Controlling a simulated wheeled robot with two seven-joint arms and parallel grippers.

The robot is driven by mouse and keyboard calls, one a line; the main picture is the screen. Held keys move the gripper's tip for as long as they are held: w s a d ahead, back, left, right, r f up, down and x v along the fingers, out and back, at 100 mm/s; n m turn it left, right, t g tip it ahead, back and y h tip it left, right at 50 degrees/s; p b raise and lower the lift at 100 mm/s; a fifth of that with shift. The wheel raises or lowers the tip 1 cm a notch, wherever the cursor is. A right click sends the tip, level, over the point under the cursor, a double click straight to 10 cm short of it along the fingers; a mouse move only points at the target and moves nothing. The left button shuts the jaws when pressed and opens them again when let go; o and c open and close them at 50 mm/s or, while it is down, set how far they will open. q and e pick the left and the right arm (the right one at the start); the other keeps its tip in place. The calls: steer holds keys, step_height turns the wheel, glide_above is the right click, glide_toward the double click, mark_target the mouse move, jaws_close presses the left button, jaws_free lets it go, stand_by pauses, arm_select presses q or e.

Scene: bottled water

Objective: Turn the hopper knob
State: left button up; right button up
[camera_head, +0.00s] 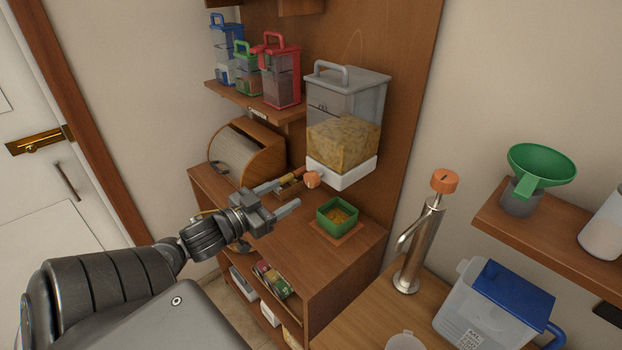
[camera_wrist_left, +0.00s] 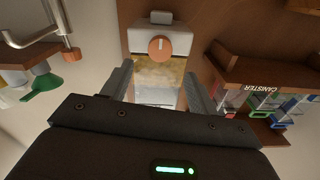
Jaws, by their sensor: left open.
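The hopper (camera_head: 343,130) is a clear container of yellow flakes with a grey lid and a white base, mounted on the brown wall panel. Its round orange knob (camera_head: 312,180) sticks out from the front of the white base. In the left wrist view the knob (camera_wrist_left: 160,46) shows a pale mark and lies beyond the fingertips, roughly midway between them. My left gripper (camera_head: 290,195) is open and empty, with its fingers pointing toward the knob and apart from it. A green square bowl (camera_head: 322,223) holding some flakes stands below the hopper. My right gripper is not in view.
A shelf (camera_head: 238,97) with several lidded canisters is left of the hopper. A wooden bread box (camera_head: 247,150) stands on the cabinet. A steel tap (camera_head: 422,240) with an orange top, a blue-lidded pitcher (camera_head: 495,305) and a green funnel (camera_head: 542,165) are on the right.

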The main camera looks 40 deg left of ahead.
mark_target(309, 181)
arm_select(q)
steer(key=w, duration=0.3)
steer(key=w+p, duration=0.1)
steer(key=w, duration=0.1)
steer(key=w+p, duration=0.1)
steer(key=w, duration=0.2)
steer(key=shift+w+d+r, duration=0.1)
steer(key=shift+w+d, duration=0.2)
steer(key=shift+d, duration=0.05)
steer(key=shift+w, duration=0.7)
steer(key=shift+c, duration=0.2)
steer(key=c, duration=0.9)
